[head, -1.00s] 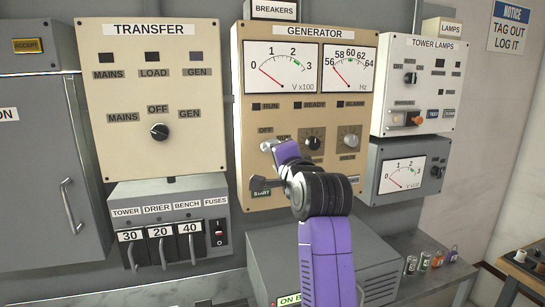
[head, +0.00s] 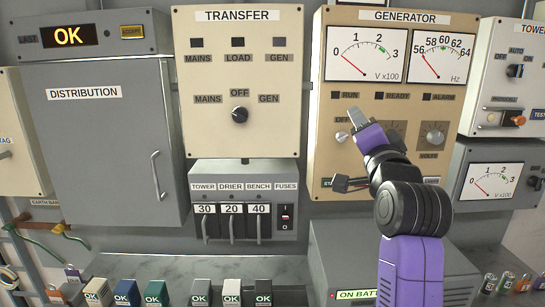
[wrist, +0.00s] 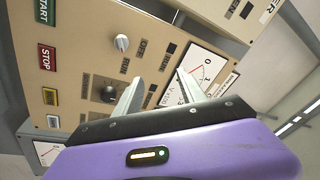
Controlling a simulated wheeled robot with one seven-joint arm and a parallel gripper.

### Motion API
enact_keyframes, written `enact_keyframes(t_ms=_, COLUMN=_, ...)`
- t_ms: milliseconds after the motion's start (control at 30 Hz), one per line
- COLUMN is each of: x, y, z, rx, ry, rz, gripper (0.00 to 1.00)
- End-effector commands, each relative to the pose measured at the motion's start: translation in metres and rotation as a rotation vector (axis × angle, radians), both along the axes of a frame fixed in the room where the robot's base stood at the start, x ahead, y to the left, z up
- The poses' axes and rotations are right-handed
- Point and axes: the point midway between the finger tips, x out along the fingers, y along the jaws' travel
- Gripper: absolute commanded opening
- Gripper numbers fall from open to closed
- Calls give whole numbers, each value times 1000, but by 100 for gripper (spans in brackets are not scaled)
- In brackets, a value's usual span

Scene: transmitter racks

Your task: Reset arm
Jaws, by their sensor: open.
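My purple gripper (head: 357,119) is in front of the beige GENERATOR panel (head: 322,165), close to its row of knobs. In the wrist view my gripper (wrist: 157,88) shows two grey fingers spread apart with nothing between them. The pale left knob (head: 342,137) shows beside the gripper in the head view. The wrist view shows a white knob (wrist: 121,42) and a dark knob (wrist: 107,94), both outside the fingers. My arm hides part of the middle knob and the lower panel in the head view. Both generator needles rest at the low end.
The TRANSFER panel (head: 187,110) and fuse unit (head: 195,175) are left of my arm. The grey DISTRIBUTION cabinet (head: 80,150) is farther left. A low grey unit (head: 330,245) stands beneath my arm. A meter box (head: 462,180) is at right.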

Motion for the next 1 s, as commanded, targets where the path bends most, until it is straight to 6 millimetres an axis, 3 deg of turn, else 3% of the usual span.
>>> enact_keyframes(t_ms=167, x=-26, y=-1, z=-33, rx=-168, ry=-55, rz=-44, gripper=48)
enact_keyframes(t_ms=367, x=-67, y=-1, z=-89, rx=-364, ry=-87, rz=-89, gripper=48)
enact_keyframes(t_ms=700, x=-167, y=0, z=-193, rx=-658, ry=-85, rz=-130, gripper=48)
enact_keyframes(t_ms=1000, x=-268, y=1, z=-263, rx=-834, ry=-33, rz=-124, gripper=48)
